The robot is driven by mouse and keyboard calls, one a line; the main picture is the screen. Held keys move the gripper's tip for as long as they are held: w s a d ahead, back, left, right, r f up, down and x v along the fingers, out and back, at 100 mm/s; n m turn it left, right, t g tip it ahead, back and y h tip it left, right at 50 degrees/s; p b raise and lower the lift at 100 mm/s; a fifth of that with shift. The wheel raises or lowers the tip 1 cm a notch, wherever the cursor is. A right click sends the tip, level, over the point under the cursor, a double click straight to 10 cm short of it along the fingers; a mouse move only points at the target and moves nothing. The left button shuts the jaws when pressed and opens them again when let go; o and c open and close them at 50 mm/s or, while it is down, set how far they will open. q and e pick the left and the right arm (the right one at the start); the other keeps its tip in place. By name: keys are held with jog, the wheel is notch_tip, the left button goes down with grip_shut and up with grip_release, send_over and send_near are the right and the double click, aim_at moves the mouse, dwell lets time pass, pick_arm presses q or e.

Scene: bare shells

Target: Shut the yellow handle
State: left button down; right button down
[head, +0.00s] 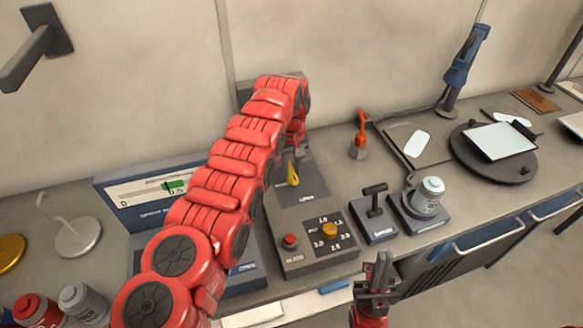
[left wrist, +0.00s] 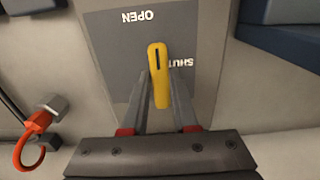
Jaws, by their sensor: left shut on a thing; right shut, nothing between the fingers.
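The yellow handle (head: 293,173) is on the upper face of a grey control box, partly behind my left arm in the head view. In the left wrist view the yellow handle (left wrist: 160,75) lies between the fingers of my left gripper (left wrist: 160,92), which is shut on it. The upside-down word OPEN (left wrist: 137,17) is on the plate above it in the picture. The word SHUT (left wrist: 181,63) is beside the handle and partly covered. In the head view my left gripper is mostly hidden by its arm. My right gripper (head: 377,277) is shut and empty in front of the counter.
The control box (head: 300,262) also carries a red button (head: 290,241) and an orange knob (head: 329,230). A black lever unit (head: 376,213) and a canister (head: 428,195) stand to its right. A red hook-like part (head: 360,135) stands behind. A display unit (head: 125,193) is at left.

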pick_arm(q)
jog(key=shift+f+m+b, duration=0.2)
jog(key=shift+m+b, duration=0.5)
jog(key=shift+b, duration=0.35)
jog(key=shift+m+b, duration=0.7)
jog(key=shift+b, duration=0.05)
jog(key=shift+a+r+m+b, duration=0.1)
jog(key=shift+m+b, duration=0.35)
jog(key=shift+m, duration=0.55)
jog(key=shift+r+m, duration=0.1)
jog(key=shift+m, duration=0.8)
jog(key=m, duration=0.2)
jog(key=shift+a+m, duration=0.1)
jog(key=shift+m, duration=0.2)
jog(key=m, duration=0.2)
jog(key=shift+r+m, duration=0.1)
jog(key=shift+m, duration=0.3)
jog(key=m+p, duration=0.1)
jog(key=m, duration=0.2)
jog(key=m+p, duration=0.1)
jog(key=m, duration=0.1)
jog(key=shift+w+a+m, duration=0.1)
jog(key=shift+w+m, duration=0.1)
jog(key=shift+m, duration=0.2)
